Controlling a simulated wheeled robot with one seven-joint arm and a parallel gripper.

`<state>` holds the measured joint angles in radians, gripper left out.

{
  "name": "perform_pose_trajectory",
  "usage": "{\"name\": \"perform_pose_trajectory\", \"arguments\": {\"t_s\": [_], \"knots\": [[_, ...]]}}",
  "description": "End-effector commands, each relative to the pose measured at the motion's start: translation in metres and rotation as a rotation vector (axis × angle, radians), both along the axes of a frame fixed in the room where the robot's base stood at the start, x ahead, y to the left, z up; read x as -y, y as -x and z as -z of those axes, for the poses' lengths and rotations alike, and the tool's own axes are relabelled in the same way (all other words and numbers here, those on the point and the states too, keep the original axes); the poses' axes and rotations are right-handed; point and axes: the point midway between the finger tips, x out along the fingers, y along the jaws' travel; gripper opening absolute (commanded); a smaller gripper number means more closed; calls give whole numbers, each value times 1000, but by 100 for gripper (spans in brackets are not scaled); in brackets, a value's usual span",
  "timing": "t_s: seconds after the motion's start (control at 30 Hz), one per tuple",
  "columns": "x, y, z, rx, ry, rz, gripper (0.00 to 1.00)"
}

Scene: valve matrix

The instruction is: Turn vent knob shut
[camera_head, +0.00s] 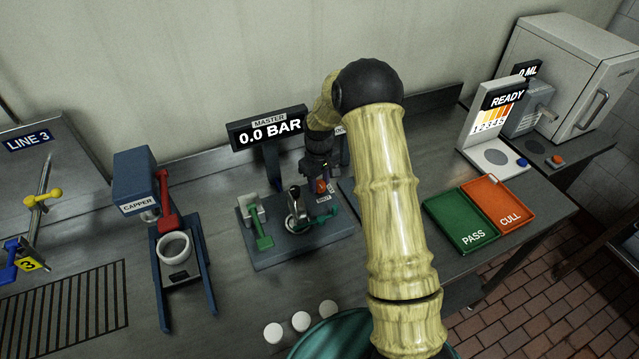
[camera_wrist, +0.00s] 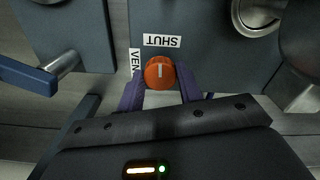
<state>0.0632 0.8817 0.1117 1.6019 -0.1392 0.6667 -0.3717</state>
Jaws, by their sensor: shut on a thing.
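The orange-red vent knob (camera_wrist: 159,72) shows in the wrist view, with a white line pointing up the picture toward the upside-down SHUT label (camera_wrist: 161,41). A label starting "VEN" (camera_wrist: 135,64) is partly hidden left of it. My gripper (camera_wrist: 161,84) has its purple fingers on both sides of the knob, shut on it. In the head view the knob (camera_head: 321,186) is a small orange spot below my dark wrist, on the right of the grey fixture plate (camera_head: 282,255). My arm hides part of that area.
The MASTER display (camera_head: 268,128) reads 0.0 BAR behind the fixture. A green lever (camera_head: 260,228) stands left on the plate and a teal handle (camera_head: 318,219) near the knob. The blue capper (camera_head: 137,183) stands left; green and orange trays (camera_head: 460,221) lie right.

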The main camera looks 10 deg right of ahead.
Motion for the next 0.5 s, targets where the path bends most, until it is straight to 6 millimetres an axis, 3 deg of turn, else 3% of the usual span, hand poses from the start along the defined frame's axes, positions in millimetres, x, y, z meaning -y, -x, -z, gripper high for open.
{"name": "perform_pose_trajectory", "arguments": {"t_s": [0.5], "knots": [[-1, -2, -2, 6, -1, 87, 13]]}}
